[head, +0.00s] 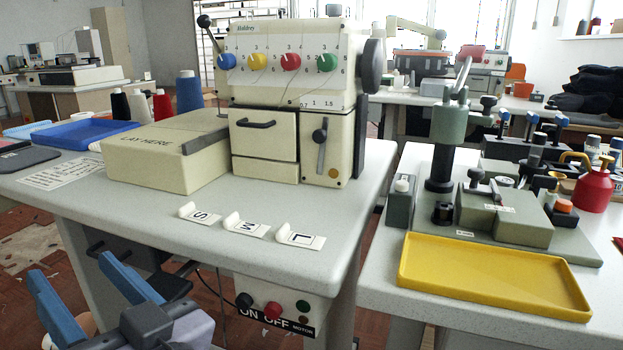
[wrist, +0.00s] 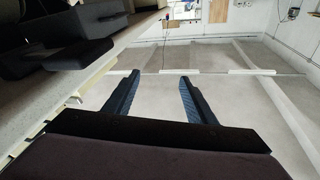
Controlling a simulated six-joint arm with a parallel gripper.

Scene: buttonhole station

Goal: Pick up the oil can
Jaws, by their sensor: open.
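The oil can appears to be the red can (head: 592,189) with a yellow top part, standing upright at the far right of the head view, on the right-hand table. Part of its yellow piece reaches left toward dark fittings. My gripper (head: 72,268) is at the lower left of the head view, in front of the left table and far from the can. Its two blue fingers are apart with nothing between them. The wrist view shows the same open gripper (wrist: 158,82) facing walls and floor; the red can is not seen there.
A yellow tray (head: 490,276) lies at the front of the right table, left of and nearer than the can. Grey-green fixtures (head: 505,218) stand beside the can. The cream buttonhole machine (head: 290,95) stands on the left table. A gap separates the tables.

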